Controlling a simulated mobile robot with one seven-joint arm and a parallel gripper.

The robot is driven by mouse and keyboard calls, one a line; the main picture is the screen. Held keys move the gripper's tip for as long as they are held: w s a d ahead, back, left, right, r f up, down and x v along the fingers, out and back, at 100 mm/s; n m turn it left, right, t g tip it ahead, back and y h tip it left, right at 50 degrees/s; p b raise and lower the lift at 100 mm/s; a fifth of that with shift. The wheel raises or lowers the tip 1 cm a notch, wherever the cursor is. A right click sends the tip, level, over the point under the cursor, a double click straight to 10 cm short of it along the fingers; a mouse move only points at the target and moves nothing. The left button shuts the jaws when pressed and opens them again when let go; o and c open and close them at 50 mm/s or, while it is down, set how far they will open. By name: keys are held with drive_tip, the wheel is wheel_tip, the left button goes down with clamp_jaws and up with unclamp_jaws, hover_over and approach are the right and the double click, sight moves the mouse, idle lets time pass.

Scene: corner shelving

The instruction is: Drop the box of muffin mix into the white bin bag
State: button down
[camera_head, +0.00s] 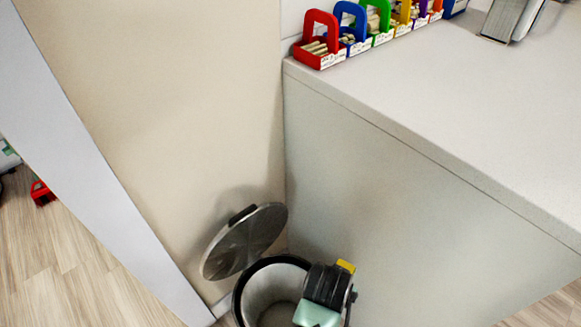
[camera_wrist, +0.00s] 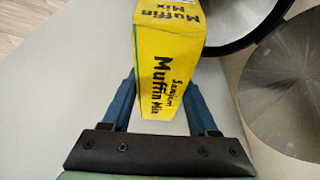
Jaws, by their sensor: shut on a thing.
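The yellow muffin mix box (camera_wrist: 165,75) is held between the two blue fingers of my gripper (camera_wrist: 163,95) in the wrist view, its black lettering facing the camera. In the head view only a small yellow corner of the box (camera_head: 346,266) shows behind my dark gripper (camera_head: 333,283). The white bin bag (camera_head: 262,287) lines a round, dark-rimmed bin at the bottom, with my gripper over or beside its right side. The bag shows partly at the top of the wrist view (camera_wrist: 216,22), right of the box. The bin's lower part is out of frame.
The round grey bin lid (camera_head: 245,243) stands open to the left, against the beige wall panel. A grey counter (camera_head: 430,190) rises right behind the bin and bears several coloured caddies (camera_head: 318,45). Wood floor (camera_head: 60,260) lies at left, with a small red object (camera_head: 42,193).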

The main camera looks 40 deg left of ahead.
drive_tip(key=s+a+f+n+p, duration=0.1)
drive_tip(key=s+a+p, duration=0.15)
drive_tip(key=a, duration=0.25)
drive_tip(key=s+a+n+p, duration=0.1)
drive_tip(key=s+a+p, duration=0.1)
drive_tip(key=a+p, duration=0.15)
wheel_tip(320, 180, down, 11)
drive_tip(key=a+y+b, duration=0.1)
drive_tip(key=b, duration=0.9)
drive_tip(key=shift+s+a+n, duration=0.3)
drive_tip(key=shift+s+a, duration=0.05)
drive_tip(key=shift+r, duration=0.15)
drive_tip(key=shift+c, duration=0.4)
unclamp_jaws()
drive_tip(key=shift+s+d, duration=0.1)
drive_tip(key=p+v, duration=0.6)
drive_tip(key=v, duration=0.6)
drive_tip(key=shift+r, duration=0.45)
